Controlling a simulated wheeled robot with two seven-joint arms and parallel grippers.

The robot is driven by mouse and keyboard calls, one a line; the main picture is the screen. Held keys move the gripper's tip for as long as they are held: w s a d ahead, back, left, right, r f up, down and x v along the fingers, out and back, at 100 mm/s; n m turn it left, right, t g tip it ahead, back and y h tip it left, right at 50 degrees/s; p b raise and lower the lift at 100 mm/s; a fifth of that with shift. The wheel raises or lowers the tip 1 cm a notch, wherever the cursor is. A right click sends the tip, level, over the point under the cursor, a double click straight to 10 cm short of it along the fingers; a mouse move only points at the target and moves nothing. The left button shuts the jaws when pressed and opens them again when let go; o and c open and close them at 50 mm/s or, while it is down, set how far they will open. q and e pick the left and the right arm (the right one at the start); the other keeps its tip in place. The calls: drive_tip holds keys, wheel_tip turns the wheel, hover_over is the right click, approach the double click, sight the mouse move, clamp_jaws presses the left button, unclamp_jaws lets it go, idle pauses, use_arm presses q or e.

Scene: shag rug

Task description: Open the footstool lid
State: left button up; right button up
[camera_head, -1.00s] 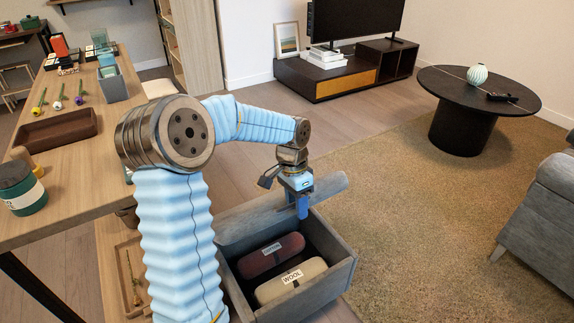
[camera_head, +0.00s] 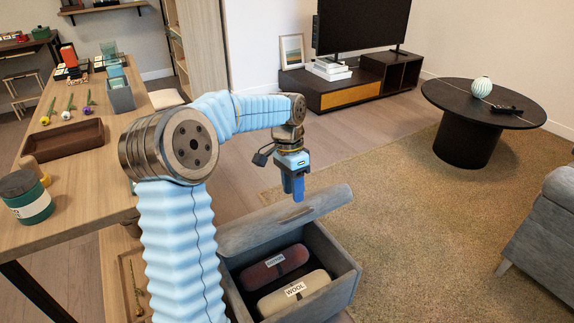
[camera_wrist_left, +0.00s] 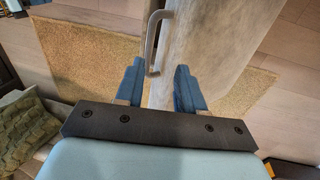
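The grey footstool (camera_head: 347,285) stands on the floor at the lower middle of the head view, and its inside is exposed. Its lid (camera_head: 250,232) is raised and tilted along the far side. The lid fills much of the wrist view (camera_wrist_left: 222,40), with a curved metal handle (camera_wrist_left: 151,42) near its edge. My left gripper (camera_head: 294,192) hangs just above the lid in the head view. My right gripper is not in view.
A dark red roll (camera_head: 274,264) and a cream roll (camera_head: 308,292) labelled WOOL lie inside the footstool. A wooden table (camera_head: 85,190) stands left, a grey sofa (camera_head: 545,235) right. The rug (camera_head: 410,200) between is clear.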

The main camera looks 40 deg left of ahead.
use_arm(q)
drive_tip(key=shift+w+a+r, duration=0.2)
drive_tip(key=shift+a+r, duration=0.25)
drive_tip(key=shift+r, duration=0.4)
drive_tip(key=shift+w+a+r, duration=0.2)
drive_tip(key=shift+a+r, duration=0.25)
drive_tip(key=shift+r, duration=0.4)
drive_tip(key=shift+w+a+r, duration=0.2)
drive_tip(key=shift+a+r, duration=0.25)
drive_tip(key=shift+r, duration=0.4)
